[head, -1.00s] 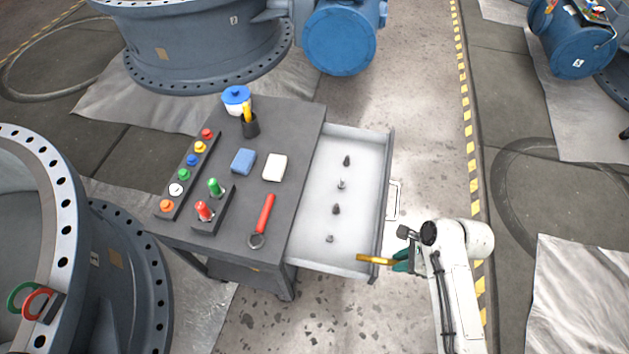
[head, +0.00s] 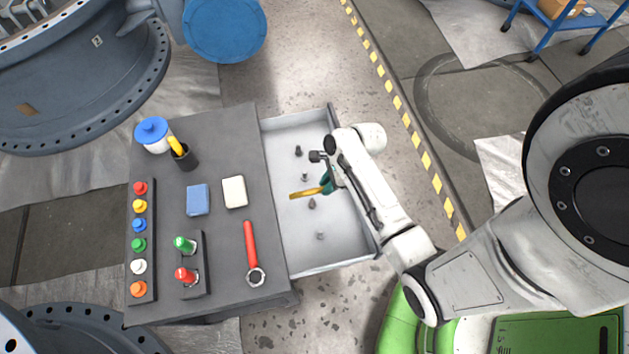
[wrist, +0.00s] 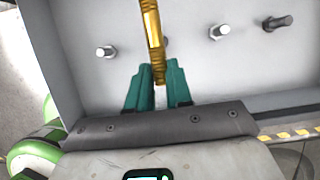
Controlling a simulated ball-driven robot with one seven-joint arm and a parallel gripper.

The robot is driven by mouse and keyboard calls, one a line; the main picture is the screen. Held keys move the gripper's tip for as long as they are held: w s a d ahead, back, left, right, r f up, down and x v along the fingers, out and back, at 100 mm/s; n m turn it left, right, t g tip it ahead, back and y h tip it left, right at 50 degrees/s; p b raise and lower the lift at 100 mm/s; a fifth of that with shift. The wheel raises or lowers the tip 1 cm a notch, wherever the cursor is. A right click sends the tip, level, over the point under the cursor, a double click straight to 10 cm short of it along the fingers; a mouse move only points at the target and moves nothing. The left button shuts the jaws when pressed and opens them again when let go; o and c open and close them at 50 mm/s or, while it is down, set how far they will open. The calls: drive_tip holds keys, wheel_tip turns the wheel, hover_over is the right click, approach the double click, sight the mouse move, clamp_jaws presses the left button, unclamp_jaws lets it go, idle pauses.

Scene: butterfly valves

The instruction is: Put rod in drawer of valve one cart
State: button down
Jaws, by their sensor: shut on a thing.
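The rod is a thin brass-yellow piece (head: 304,193), also in the wrist view (wrist: 151,30), where it looks threaded or ridged. My gripper (head: 326,184) has teal fingers and is shut on one end of the rod. In the wrist view the fingers (wrist: 158,88) close around the rod's near end. The cart (head: 220,235) is dark grey, with its light grey drawer (head: 335,245) pulled open on the right side. The rod and gripper are over the middle of the drawer, inside its outline. The height above the drawer floor is hard to tell.
Several small bolts (head: 320,236) stand on the drawer floor around the rod.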

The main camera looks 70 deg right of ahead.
drive_tip(key=w+d+f, duration=0.1)
drive_tip(key=f, duration=0.1)
drive_tip(key=w+d+f+b, duration=0.1)
drive_tip(key=w+f, duration=0.1)
drive_tip(key=w+d+f, duration=0.1)
drive_tip(key=d+f, duration=0.1)
drive_tip(key=shift+w+d+f+b, duration=0.1)
drive_tip(key=shift+w+f+b, duration=0.15)
drive_tip(key=shift+b, duration=0.1)
drive_tip(key=shift+f+b, duration=0.4)
drive_tip(key=shift+f, duration=1.15)
drive_tip(key=c, duration=1)
unclamp_jaws()
drive_tip(key=shift+f, duration=0.1)
drive_tip(key=shift+c, duration=0.2)
